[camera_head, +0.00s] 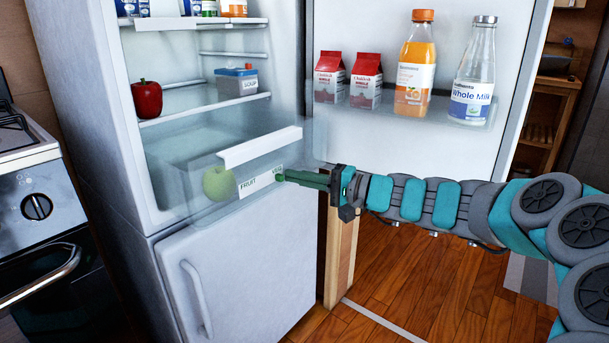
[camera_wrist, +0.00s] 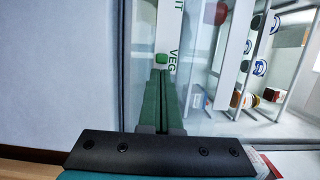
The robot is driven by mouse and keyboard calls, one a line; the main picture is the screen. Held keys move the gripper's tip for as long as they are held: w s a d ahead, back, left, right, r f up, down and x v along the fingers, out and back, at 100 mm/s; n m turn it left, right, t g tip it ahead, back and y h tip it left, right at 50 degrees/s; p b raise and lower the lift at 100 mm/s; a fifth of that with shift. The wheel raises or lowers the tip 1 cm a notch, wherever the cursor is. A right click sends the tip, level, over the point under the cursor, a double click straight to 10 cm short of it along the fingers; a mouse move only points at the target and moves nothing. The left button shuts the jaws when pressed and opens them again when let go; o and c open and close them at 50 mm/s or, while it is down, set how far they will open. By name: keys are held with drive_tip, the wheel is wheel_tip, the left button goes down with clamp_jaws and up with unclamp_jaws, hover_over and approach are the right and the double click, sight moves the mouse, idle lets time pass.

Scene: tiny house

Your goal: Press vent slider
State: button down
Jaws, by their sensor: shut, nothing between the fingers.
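The vent slider is a small green knob (camera_head: 279,176) on a white label strip (camera_head: 258,183) marked FRUIT and VEG, on the front of the clear crisper drawer (camera_head: 215,199). The knob sits at the VEG end. In the wrist view the knob (camera_wrist: 161,58) is just beyond my fingertips. My gripper (camera_head: 288,177) is shut and empty, its green fingers pointing left at the knob. It also shows in the wrist view (camera_wrist: 160,75). I cannot tell whether the tips touch the knob.
The open fridge door (camera_head: 420,140) stands right of my gripper, with cartons, a juice bottle (camera_head: 414,65) and a milk bottle (camera_head: 473,75) on its shelf. A green fruit (camera_head: 218,183) lies in the drawer. A stove (camera_head: 35,190) is at left; the wooden floor right is clear.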

idle(0.3)
drive_tip(key=s+a+b, duration=0.1)
drive_tip(key=s+a, duration=0.1)
drive_tip(key=s+a+b, duration=0.2)
drive_tip(key=s, duration=0.1)
drive_tip(key=shift+s+a, duration=0.15)
drive_tip(key=shift+s, duration=0.1)
drive_tip(key=shift+s+a+b, duration=0.35)
drive_tip(key=shift+s+a, duration=0.15)
drive_tip(key=shift+s, duration=0.2)
drive_tip(key=shift+w, duration=0.1)
drive_tip(key=shift+w+d, duration=0.25)
drive_tip(key=w+d, duration=0.2)
drive_tip(key=shift+w+d+p, duration=0.3)
drive_tip(key=shift+d+p, duration=0.05)
drive_tip(key=shift+p, duration=0.05)
approach(267, 180)
drive_tip(key=shift+v, duration=2.05)
